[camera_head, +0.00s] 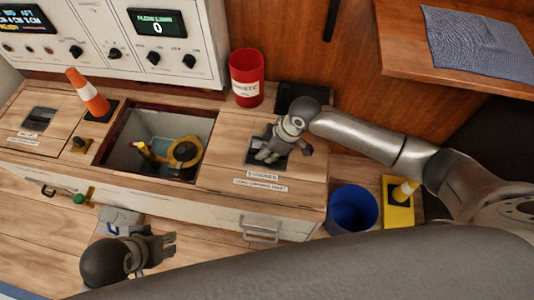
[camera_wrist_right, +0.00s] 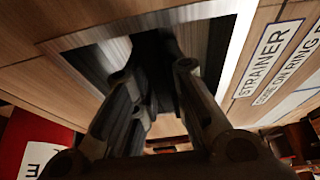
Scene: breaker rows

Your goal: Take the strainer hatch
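The strainer hatch (camera_head: 300,172) is a wooden lid at the right end of the counter, with a white label at its front edge. The label also shows in the right wrist view (camera_wrist_right: 268,60), reading "STRAINER". A dark, metal-edged recess is set in the lid. My right gripper (camera_head: 268,157) is over this recess and hides much of it. In the right wrist view its fingers (camera_wrist_right: 155,72) stand apart over the dark recess; whether anything is between them is unclear. My left gripper (camera_head: 173,245) is low in front of the counter, its fingers apart and empty.
An open well (camera_head: 125,155) with a yellow fitting lies left of the hatch. A red bin (camera_head: 246,80) stands behind, an orange cone (camera_head: 88,93) at left. A blue bucket (camera_head: 352,208) and yellow block (camera_head: 398,212) are at right. A wooden shelf (camera_head: 400,40) overhangs the back right.

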